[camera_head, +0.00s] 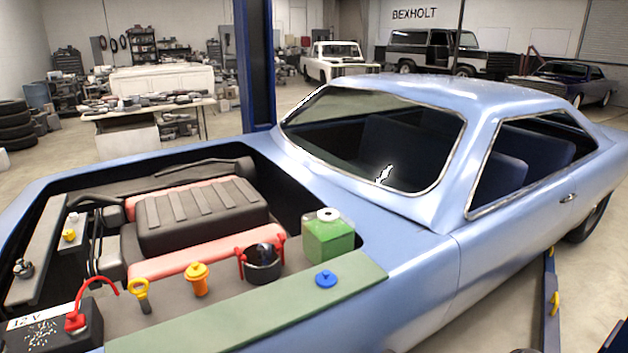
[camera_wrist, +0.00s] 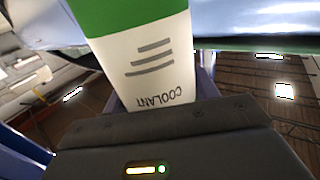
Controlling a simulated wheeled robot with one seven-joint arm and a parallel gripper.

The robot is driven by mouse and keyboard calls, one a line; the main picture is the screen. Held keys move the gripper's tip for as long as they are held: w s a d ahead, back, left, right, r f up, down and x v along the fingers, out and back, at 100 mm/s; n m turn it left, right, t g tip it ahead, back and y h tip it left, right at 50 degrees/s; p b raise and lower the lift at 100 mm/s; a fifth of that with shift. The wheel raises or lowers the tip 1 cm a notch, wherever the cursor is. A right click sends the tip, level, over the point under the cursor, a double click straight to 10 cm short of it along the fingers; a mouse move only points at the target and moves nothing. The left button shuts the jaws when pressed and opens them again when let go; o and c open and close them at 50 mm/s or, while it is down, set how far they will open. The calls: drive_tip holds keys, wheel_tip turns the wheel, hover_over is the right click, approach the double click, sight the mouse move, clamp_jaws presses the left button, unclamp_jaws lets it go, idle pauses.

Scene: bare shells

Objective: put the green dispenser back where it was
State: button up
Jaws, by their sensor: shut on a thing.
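In the wrist view a green and white container (camera_wrist: 140,60) marked COOLANT, which fits the green dispenser, fills the upper middle. The container's far end is cut off by the top edge of the picture. Neither the container nor my gripper can be made out in the head view, and no place clearly marked for it shows there.
The blue car (camera_head: 420,260) has an open engine bay with a green tank (camera_head: 328,240), its white neck uncovered. A blue cap (camera_head: 326,279) lies on the green fender mat (camera_head: 250,318). A blue post (camera_head: 255,70) stands behind the car. A cluttered workbench (camera_head: 145,108) is at the back left.

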drive_tip(key=s+f, duration=0.4)
drive_tip(key=f, duration=0.1)
drive_tip(key=shift+s+d+f, duration=0.15)
drive_tip(key=shift+s+f, duration=0.05)
